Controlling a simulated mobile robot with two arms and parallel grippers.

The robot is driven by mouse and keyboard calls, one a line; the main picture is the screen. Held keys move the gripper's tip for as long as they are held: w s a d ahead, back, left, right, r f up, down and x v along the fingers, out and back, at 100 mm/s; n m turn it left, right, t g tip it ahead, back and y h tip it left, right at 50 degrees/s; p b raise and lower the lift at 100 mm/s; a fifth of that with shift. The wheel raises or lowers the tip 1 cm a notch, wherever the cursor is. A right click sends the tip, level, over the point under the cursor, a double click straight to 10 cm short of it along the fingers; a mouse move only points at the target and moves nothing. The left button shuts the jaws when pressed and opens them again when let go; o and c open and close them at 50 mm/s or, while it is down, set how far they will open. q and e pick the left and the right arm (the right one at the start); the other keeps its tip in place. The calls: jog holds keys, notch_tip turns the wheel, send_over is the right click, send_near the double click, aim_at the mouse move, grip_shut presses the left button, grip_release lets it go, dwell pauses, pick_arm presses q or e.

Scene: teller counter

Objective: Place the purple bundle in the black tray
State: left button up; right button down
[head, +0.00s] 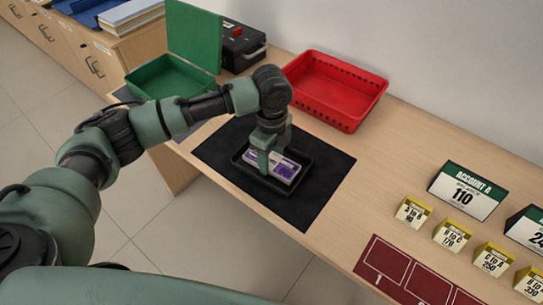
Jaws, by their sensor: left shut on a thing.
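The purple bundle (285,169), a banded stack with purple and white on top, is at the black tray (273,184). It appears to be within the tray's rim. My left gripper (267,165) reaches down over the tray and is shut on the bundle at its left end. Part of the bundle is hidden by the gripper. Whether the bundle touches the tray floor is hard to tell. The tray lies on a black mat (310,205) on the wooden counter. My right gripper is not in view.
A red basket (336,92) stands behind the mat, and an open green box (168,78) is at the back left beside a black case (240,44). Yellow-topped cards (413,211), an "Account A" sign (467,190) and a dark red board (425,280) occupy the right.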

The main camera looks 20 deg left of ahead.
aim_at(272, 162)
pick_arm(q)
jog(key=o, duration=1.4)
jog(key=shift+f, duration=0.1)
jog(key=shift+o, duration=0.2)
jog(key=shift+r, duration=0.45)
notch_tip(272, 162, up, 11)
jog(key=shift+r, duration=0.2)
jog(key=shift+s+f, duration=0.1)
